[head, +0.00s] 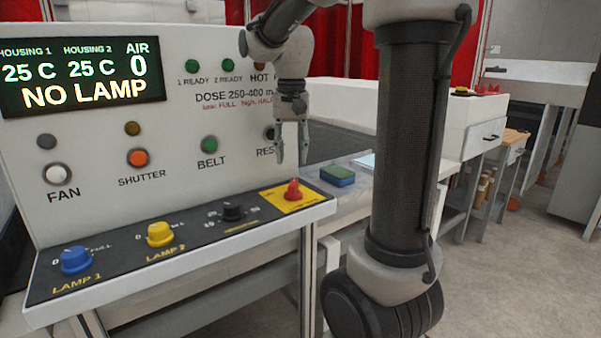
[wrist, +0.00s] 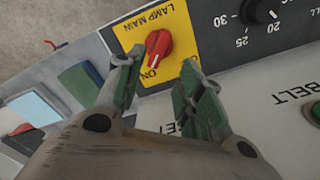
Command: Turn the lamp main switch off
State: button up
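The lamp main switch (head: 293,190) is a red rotary knob on a yellow plate at the right end of the sloped control ledge. In the wrist view the red knob (wrist: 158,46) stands on its yellow plate, labelled LAMP MAIN, with its narrow end toward the ON mark. My gripper (head: 292,159) points down above the knob, apart from it in the head view. In the wrist view my gripper (wrist: 160,72) is open, with its two fingertips on either side of the knob's lower end and nothing between the pads. Any OFF mark is not readable.
The ledge also holds a black dial (head: 233,210), a yellow LAMP 2 knob (head: 160,234) and a blue LAMP 1 knob (head: 76,260). The display (head: 82,77) reads NO LAMP. A green-and-blue block (head: 337,176) lies beyond the ledge's right end. Buttons line the upright panel behind.

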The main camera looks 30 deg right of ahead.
aim_at(293, 182)
jog(key=shift+s+r+m, duration=0.1)
jog(key=shift+r+m, duration=0.1)
jog(key=shift+m, duration=0.2)
jog(key=shift+s, duration=0.15)
jog(key=shift+f+m, duration=0.25)
jog(key=shift+m, duration=0.05)
notch_tip(293, 182, down, 7)
jog(key=shift+f, duration=0.2)
jog(key=shift+c, duration=0.3)
grip_shut()
